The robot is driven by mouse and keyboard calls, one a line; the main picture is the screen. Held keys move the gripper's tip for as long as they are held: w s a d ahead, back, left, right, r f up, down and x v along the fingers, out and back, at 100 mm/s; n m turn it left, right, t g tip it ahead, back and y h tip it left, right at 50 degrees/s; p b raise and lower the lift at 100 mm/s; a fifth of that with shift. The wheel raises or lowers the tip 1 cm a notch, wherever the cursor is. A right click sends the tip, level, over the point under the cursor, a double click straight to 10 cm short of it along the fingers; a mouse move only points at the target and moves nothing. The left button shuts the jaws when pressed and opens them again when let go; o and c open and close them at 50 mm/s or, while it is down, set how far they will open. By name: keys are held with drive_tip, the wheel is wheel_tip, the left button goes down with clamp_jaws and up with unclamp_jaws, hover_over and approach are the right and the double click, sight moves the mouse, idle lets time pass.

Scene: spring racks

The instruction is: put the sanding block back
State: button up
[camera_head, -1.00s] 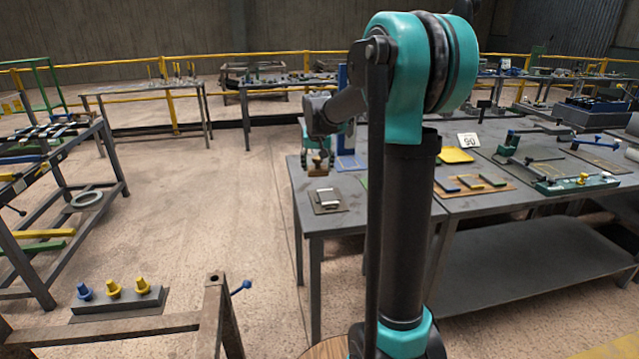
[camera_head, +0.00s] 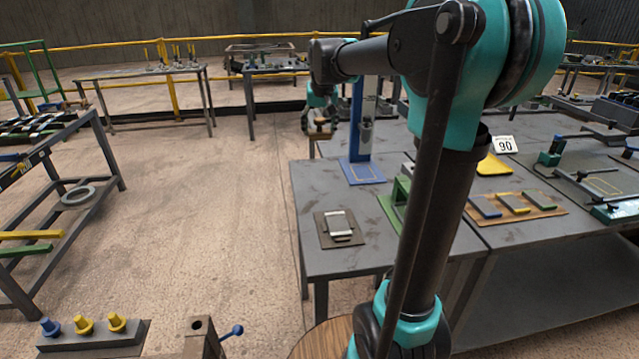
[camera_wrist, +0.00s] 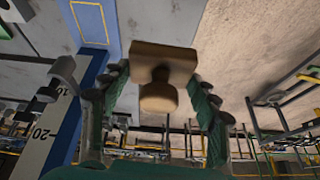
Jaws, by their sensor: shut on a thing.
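The sanding block is a tan wooden slab with a round knob. In the wrist view the slab (camera_wrist: 150,57) sits crosswise beyond my fingers, and its knob is between them. My gripper (camera_wrist: 160,88) is shut on the knob. In the head view my gripper (camera_head: 320,112) holds the sanding block (camera_head: 321,127) in the air, left of the blue post and beyond the near end of the grey table. A brown board (camera_head: 325,238) with a pale clamp-like fitting lies at that table's near left corner. I cannot tell which spot belongs to the block.
The blue post (camera_head: 357,115) stands on a blue base (camera_head: 362,171) with a yellow outline, close to my gripper. A green bracket (camera_head: 400,195) is partly hidden by my arm. The grey table (camera_head: 300,190) has bare room around the board. Open floor lies to the left.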

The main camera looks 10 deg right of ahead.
sight(319, 188)
wheel_tip(319, 188, down, 20)
drive_tip(key=shift+r, duration=0.25)
idle(0.4)
drive_tip(key=o, duration=1.2)
drive_tip(key=shift+f, duration=0.1)
drive_tip(key=v, duration=1.2)
